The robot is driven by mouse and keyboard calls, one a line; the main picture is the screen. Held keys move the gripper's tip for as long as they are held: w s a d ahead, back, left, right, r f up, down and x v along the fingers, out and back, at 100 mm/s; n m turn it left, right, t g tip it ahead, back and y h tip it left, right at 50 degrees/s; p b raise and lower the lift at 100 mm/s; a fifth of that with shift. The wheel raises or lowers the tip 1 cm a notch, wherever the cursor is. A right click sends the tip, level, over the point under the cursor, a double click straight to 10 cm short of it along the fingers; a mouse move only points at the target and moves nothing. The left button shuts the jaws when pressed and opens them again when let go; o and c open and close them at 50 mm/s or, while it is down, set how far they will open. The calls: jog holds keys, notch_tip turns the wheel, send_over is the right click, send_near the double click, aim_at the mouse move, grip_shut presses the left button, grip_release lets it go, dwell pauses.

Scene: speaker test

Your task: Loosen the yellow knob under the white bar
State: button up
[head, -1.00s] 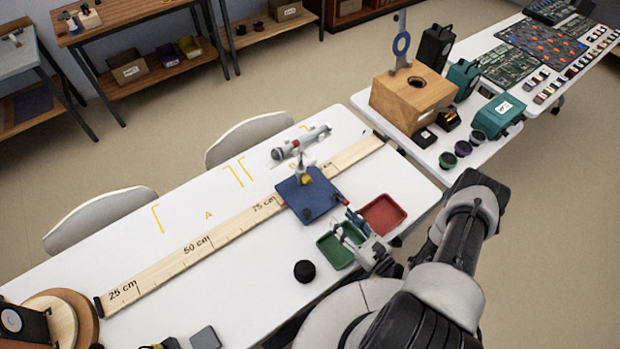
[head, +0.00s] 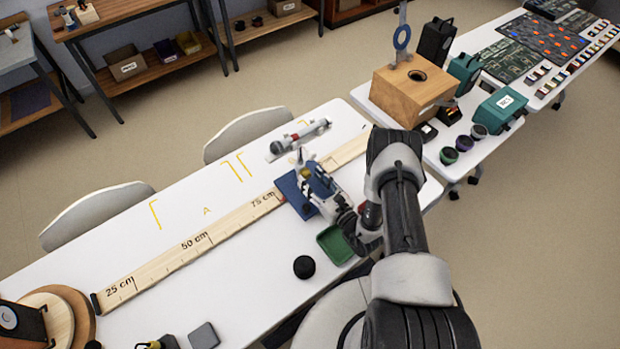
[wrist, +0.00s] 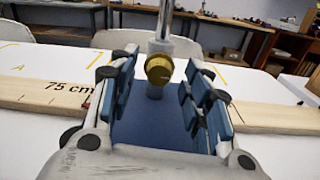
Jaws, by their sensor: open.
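In the wrist view the yellow knob (wrist: 157,68) sits on the front of a grey collar (wrist: 182,47) on an upright metal post (wrist: 165,20). My gripper (wrist: 160,82) is open, its blue-padded fingers on the left and right of the knob with gaps on both sides. The post stands over a blue base plate (wrist: 150,130). In the head view the white bar (head: 308,134) lies tilted on top of the post, above the blue base (head: 290,190).
A wooden ruler (head: 170,250) runs along the table past the blue base. A green tray (head: 335,246) and a black round object (head: 304,267) are near the front edge. A wooden box (head: 400,92) stands on the table behind.

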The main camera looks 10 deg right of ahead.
jog(key=shift+x, duration=0.8)
jog(key=shift+c, duration=0.4)
grip_shut()
